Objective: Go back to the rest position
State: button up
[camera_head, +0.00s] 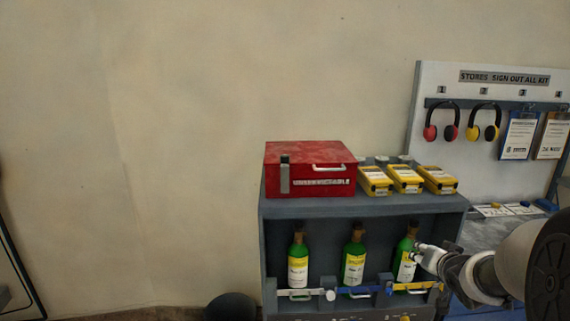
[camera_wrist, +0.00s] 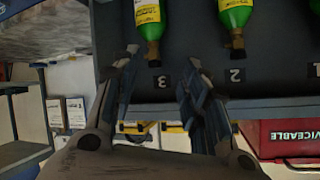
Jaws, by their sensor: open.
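My gripper (camera_head: 424,254) is in front of the right side of the grey cabinet, close to the right green bottle (camera_head: 404,265). In the wrist view my gripper (camera_wrist: 158,78) is open, with two dark fingers spread apart. The neck of one green bottle (camera_wrist: 147,14) shows near the gap between the fingertips. I see nothing held, and cannot tell whether the fingers touch that bottle. The left bottle (camera_head: 298,265) and middle bottle (camera_head: 353,265) stand upright in the cabinet. A second bottle (camera_wrist: 236,16) shows in the wrist view.
A red box (camera_head: 308,165) and several yellow cases (camera_head: 405,179) sit on the cabinet top (camera_head: 300,207). Coloured latches (camera_head: 365,292) run along the shelf front. A board with headphones (camera_head: 441,121) and clipboards (camera_head: 519,137) stands right. The wall at left is bare.

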jog(key=s+a+r+n+g, duration=0.1)
jog(key=s+a+r+g, duration=0.15)
jog(key=s+a, duration=0.4)
jog(key=s+a+r+n+g, duration=0.1)
jog(key=s+a+r, duration=0.25)
jog(key=s, duration=0.55)
jog(key=s+a+f+n+g+y, duration=0.1)
jog(key=s+a+f+n+g, duration=0.1)
jog(key=s+a, duration=0.4)
jog(key=s+a+f+n+g+y, duration=0.1)
jog(key=s+a, duration=0.4)
jog(key=s, duration=0.9)
jog(key=shift+s+a+f+n+g, duration=0.2)
jog(key=shift+a+f+n+g, duration=0.2)
jog(key=shift+n, duration=0.2)
jog(key=shift+c, duration=0.3)
